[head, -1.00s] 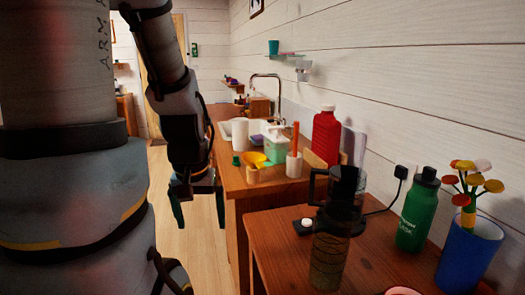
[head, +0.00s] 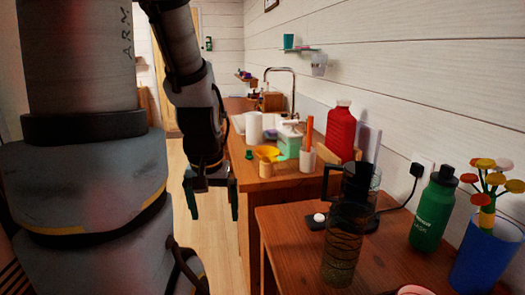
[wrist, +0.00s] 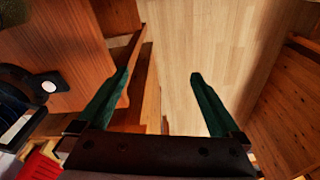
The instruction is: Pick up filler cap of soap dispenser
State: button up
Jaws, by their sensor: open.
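A mint-green container with a white top (head: 289,141), which may be the soap dispenser, stands on the far wooden counter (head: 262,184). A small dark green piece (head: 249,154) sits near the counter's left edge. I cannot tell whether it is the filler cap; no cap is clearly identifiable. My gripper (head: 213,213) is open and empty, fingers down, left of the counter and apart from it. In the wrist view my gripper's two green fingers (wrist: 160,74) are spread above the wooden floor, with nothing between them.
A yellow funnel (head: 268,153), a white cylinder (head: 254,127) and a red jug (head: 341,131) stand on the counter. The nearer table (head: 285,240) holds a glass press (head: 345,245), a green bottle (head: 432,212) and a blue cup (head: 480,250). Floor (head: 180,185) is clear left of the counter.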

aim_at(248, 156)
jog(key=i+j+u, duration=0.1)
jog(key=i+j, duration=0.15)
jog(key=i, duration=0.15)
jog(key=i+j+u, duration=0.1)
jog(key=i+j, duration=0.15)
jog(key=i, duration=0.15)
jog(key=i+j+u, duration=0.1)
jog(key=i+j, duration=0.15)
jog(key=i, duration=0.15)
jog(key=i+j+u, duration=0.1)
jog(key=i, duration=0.35)
